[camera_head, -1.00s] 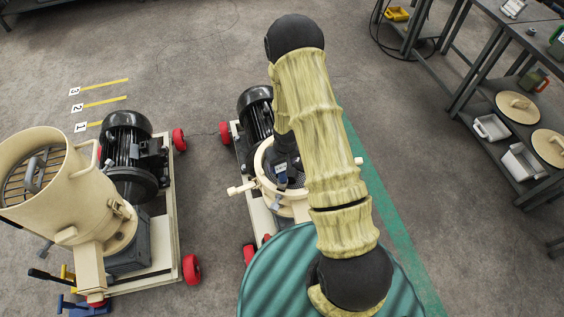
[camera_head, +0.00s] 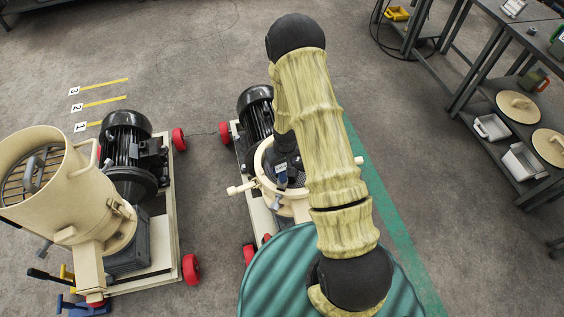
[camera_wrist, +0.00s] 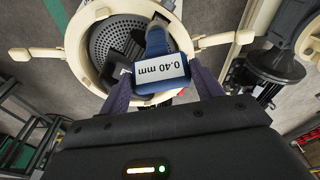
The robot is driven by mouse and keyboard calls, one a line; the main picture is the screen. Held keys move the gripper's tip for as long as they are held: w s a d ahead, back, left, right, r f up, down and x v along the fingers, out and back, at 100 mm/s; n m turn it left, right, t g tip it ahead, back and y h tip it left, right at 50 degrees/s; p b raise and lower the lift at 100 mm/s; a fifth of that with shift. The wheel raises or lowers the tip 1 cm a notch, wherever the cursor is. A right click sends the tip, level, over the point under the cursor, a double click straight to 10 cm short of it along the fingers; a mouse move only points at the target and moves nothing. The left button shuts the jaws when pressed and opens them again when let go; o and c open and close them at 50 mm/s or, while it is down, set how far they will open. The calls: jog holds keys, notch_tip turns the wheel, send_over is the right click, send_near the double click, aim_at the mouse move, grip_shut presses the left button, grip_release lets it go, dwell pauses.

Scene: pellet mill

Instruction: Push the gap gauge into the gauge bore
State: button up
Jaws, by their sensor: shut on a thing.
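In the wrist view my gripper (camera_wrist: 158,97) is shut on the gap gauge (camera_wrist: 147,87), a blue piece with a white label reading "0.40 mm". The gauge points into the cream ring-shaped housing (camera_wrist: 74,48) of a pellet mill, over a dark perforated die plate (camera_wrist: 103,42). The gauge's far end and the gauge bore are hard to make out, so I cannot tell whether it is in the bore. In the head view the housing (camera_head: 262,163) is partly behind my arm, and a little of the gauge (camera_head: 281,177) shows inside the ring.
A second pellet mill with a cream hopper (camera_head: 75,190) stands to the left on a wheeled frame. Cream clamp handles (camera_wrist: 216,38) stick out from the ring. A dark shelf rack (camera_head: 470,85) with trays and lids stands at the right. Floor between is clear.

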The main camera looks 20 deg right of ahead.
dwell(0.3)
jog(key=o, duration=1.8)
notch_tip(320, 180, up, 7)
jog(key=s+p, duration=0.1)
jog(key=p, duration=0.3)
jog(key=shift+p, duration=0.35)
jog(key=shift+d, duration=0.1)
